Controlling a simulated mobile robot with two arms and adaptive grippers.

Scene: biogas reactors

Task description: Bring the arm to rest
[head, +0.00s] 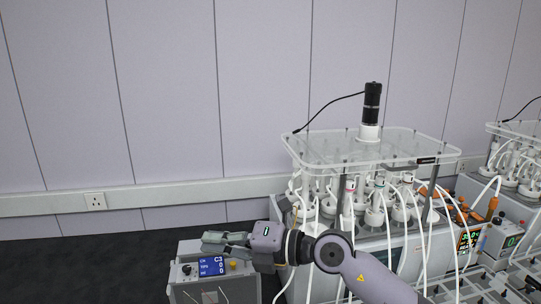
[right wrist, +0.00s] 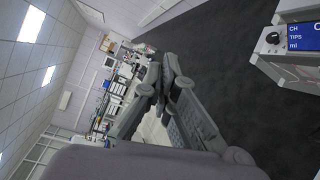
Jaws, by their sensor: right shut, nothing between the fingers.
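My right arm (head: 345,258) comes in from the lower right in the head view and reaches left. Its gripper (head: 207,243) is shut and empty, above the grey control box with a blue display (head: 212,266). In the right wrist view the gripper's fingers (right wrist: 168,68) are closed together at the tips with nothing between them. The same box (right wrist: 290,55) shows at the right edge of that view, apart from the fingers. My left gripper is in neither view.
A second unit (head: 518,150) is at the far right. The dark surface (head: 90,270) on the left is clear. A wall socket (head: 95,201) is behind.

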